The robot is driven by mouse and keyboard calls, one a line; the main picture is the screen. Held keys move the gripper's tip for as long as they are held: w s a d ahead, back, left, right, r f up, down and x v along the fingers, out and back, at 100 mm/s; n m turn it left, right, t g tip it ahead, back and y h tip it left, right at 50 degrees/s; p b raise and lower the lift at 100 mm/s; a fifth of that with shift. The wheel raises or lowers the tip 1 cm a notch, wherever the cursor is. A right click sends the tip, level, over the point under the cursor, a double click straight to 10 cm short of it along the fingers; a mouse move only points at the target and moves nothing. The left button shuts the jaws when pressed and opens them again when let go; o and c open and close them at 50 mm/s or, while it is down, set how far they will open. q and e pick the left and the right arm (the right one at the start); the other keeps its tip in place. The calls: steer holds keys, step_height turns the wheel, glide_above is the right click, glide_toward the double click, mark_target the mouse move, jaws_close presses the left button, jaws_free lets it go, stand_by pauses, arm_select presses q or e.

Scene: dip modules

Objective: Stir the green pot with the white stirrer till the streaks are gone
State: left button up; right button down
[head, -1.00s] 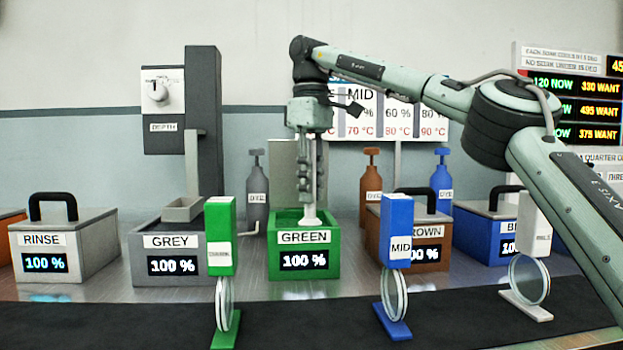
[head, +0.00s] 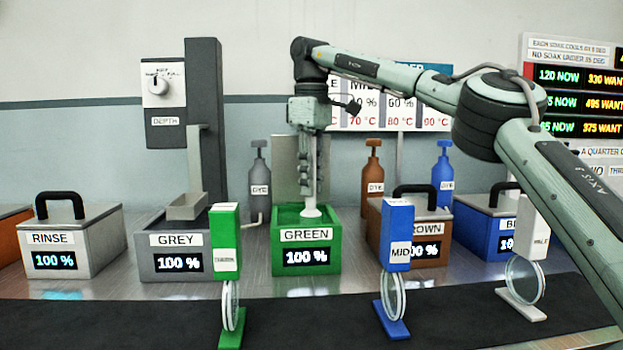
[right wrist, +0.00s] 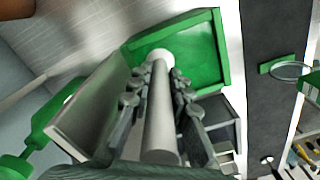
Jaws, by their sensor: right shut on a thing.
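The green pot (head: 306,256) stands open in the middle of the bench, with a GREEN label and a 100 % display on its front. My right gripper (head: 308,190) is above it, pointing down. It is shut on the white stirrer (right wrist: 161,115), whose shaft runs between the fingers in the right wrist view. The stirrer's white head (head: 312,212) is inside the pot's opening; how deep it reaches is hidden by the front wall. The green inside of the pot (right wrist: 190,50) shows no clear streaks in the right wrist view. My left gripper is not in view.
The grey pot (head: 178,264) is to the left and the brown pot (head: 425,251) to the right. The lidded rinse pot (head: 60,262) is further left. Green (head: 224,240), blue (head: 397,235) and white (head: 531,228) tagged holders with round discs stand in front on a dark strip.

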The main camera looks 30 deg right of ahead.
steer(key=shift+a+r, duration=0.1)
steer(key=shift+a, duration=0.05)
steer(key=shift+w+a+p, duration=0.3)
steer(key=shift+w+a, duration=0.05)
steer(key=shift+a, duration=0.3)
steer(key=shift+w+a+p, duration=0.3)
steer(key=shift+a, duration=0.35)
steer(key=shift+s+a+f+b, duration=0.2)
steer(key=shift+s+b, duration=0.3)
steer(key=shift+b, duration=0.4)
steer(key=shift+s+a+r+b, duration=0.1)
steer(key=shift+s+a+b, duration=0.2)
steer(key=shift+s+b, duration=0.45)
steer(key=shift+s+a+b, duration=0.25)
steer(key=shift+s+b, duration=0.3)
steer(key=shift+b, duration=0.35)
steer(key=shift+s+a+r+b, duration=0.1)
steer(key=shift+s+a+b, duration=0.2)
steer(key=shift+s+b, duration=0.45)
steer(key=shift+w+d, duration=0.1)
